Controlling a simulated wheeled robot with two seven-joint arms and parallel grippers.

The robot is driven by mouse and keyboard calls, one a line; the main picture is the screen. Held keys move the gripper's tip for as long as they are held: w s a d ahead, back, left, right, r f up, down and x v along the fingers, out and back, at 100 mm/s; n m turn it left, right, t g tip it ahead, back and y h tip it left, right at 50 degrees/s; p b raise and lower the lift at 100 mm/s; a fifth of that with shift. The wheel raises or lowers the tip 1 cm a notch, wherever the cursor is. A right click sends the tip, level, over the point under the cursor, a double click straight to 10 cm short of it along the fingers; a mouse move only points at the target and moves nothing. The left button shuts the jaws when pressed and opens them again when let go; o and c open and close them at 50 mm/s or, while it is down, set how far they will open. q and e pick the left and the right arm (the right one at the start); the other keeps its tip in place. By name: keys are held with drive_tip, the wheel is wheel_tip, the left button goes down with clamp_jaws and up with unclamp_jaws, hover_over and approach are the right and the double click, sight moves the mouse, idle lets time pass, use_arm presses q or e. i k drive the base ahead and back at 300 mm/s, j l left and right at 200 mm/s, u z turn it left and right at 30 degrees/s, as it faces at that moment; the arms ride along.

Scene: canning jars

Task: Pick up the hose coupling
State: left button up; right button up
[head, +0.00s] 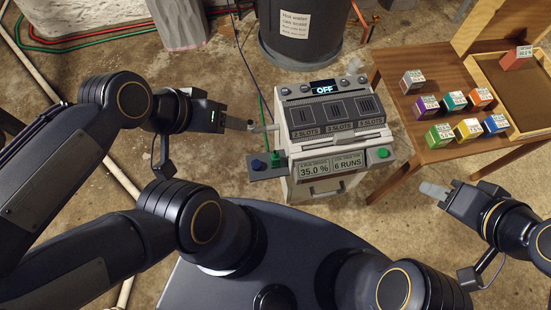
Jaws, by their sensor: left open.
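I cannot tell for certain which piece is the hose coupling. A green fitting (276,157) stands on the grey ledge (262,172) at the left of the machine, beside a dark blue knob-like piece (258,165). A thin green line runs down close to the fitting from behind. My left gripper (262,127) is open, pointing right, with its fingers at the machine's left side, above and behind the green fitting in the picture. Nothing is seen held in it. My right gripper (433,190) is right of the machine, pointing left, apart from everything; its finger gap is not clear.
The machine (337,145) shows "OFF", "35.0 %" and "6 RUNS". Its right ledge carries a green button (382,153). A wooden table (412,158) with several coloured boxes and a tray (487,88) stands at right. A dark tank (300,35) stands behind. Pipes and hoses lie on the floor.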

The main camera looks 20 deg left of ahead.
sight(276, 163)
drive_tip(key=z, duration=0.75)
drive_tip(key=k+j+z, duration=0.1)
drive_tip(key=j+z, duration=0.2)
drive_tip(key=z, duration=0.2)
drive_tip(key=k+j+z, duration=0.15)
drive_tip(key=j+z, duration=0.15)
drive_tip(key=z, duration=0.15)
drive_tip(key=k+j+z, duration=0.2)
drive_tip(key=z, duration=0.3)
drive_tip(key=k+j+z, duration=0.1)
drive_tip(key=k+j, duration=0.2)
drive_tip(key=k+j+z, duration=0.1)
drive_tip(key=k+j, duration=0.15)
drive_tip(key=k, duration=0.2)
